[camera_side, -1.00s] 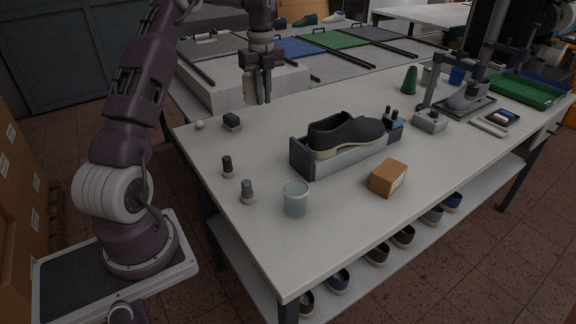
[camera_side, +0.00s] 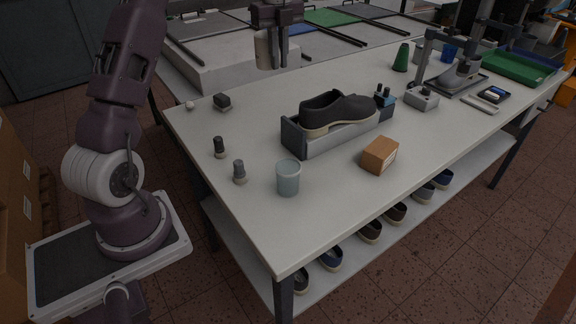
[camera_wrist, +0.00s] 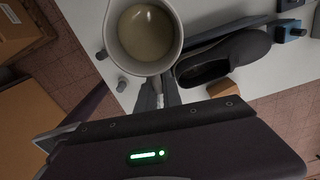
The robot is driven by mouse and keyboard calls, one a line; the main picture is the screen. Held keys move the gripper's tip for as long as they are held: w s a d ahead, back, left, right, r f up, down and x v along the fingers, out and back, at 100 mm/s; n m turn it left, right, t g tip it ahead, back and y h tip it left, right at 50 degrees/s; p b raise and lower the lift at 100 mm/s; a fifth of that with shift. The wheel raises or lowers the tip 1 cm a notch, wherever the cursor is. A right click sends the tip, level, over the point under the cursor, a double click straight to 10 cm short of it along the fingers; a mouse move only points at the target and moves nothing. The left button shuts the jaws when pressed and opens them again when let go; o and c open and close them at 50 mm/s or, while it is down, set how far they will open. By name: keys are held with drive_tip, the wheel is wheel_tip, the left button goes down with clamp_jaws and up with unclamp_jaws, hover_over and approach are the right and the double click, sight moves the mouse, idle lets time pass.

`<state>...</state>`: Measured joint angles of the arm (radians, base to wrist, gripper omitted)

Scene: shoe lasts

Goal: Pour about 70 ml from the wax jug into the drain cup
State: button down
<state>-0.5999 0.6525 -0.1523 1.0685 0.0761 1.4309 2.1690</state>
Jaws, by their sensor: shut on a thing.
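The wax jug (camera_side: 263,50) is a pale beige vessel held in the air beyond the far edge of the white table. From above in the wrist view, the jug (camera_wrist: 112,38) is round, with pale yellowish liquid inside. My gripper (camera_side: 281,62) is shut on it, with its fingers at the jug's near side in the wrist view (camera_wrist: 158,93). The drain cup (camera_side: 288,178) is a translucent blue-grey cup standing upright near the table's front left. The jug is well apart from it. I cannot make out the cup in the wrist view.
A dark shoe (camera_side: 338,108) sits in a grey holder (camera_side: 335,138) behind the cup. A brown box (camera_side: 380,155) stands right of the cup. Two small knobs (camera_side: 239,172) (camera_side: 219,148) stand left of it. A dark block (camera_side: 222,101) lies farther back.

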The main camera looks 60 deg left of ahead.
drive_tip(key=s+d+m, duration=0.1)
drive_tip(key=s+d, duration=0.2)
drive_tip(key=d, duration=1.7)
drive_tip(key=s+d+m, duration=0.2)
drive_tip(key=s+d, duration=1.1)
drive_tip(key=d, duration=0.2)
wheel_tip(320, 180, down, 20)
drive_tip(key=shift+w+d+f, duration=0.1)
drive_tip(key=shift+w, duration=0.05)
drive_tip(key=shift+w+a+r+g+h, duration=0.3)
drive_tip(key=shift+a+r+h, duration=0.35)
drive_tip(key=shift+r+h, duration=0.15)
drive_tip(key=shift+w+a+r+g+h, duration=0.2)
drive_tip(key=shift+a+r+g+h, duration=0.1)
drive_tip(key=shift+a+r+h, duration=0.5)
drive_tip(key=shift+w+a+r+g+h, duration=0.3)
drive_tip(key=shift+a+r+g+h, duration=0.05)
drive_tip(key=shift+a+r+h, duration=0.5)
drive_tip(key=shift+w+a+r+g+h, duration=0.35)
drive_tip(key=shift+a+r+h, duration=0.4)
drive_tip(key=shift+h, duration=0.2)
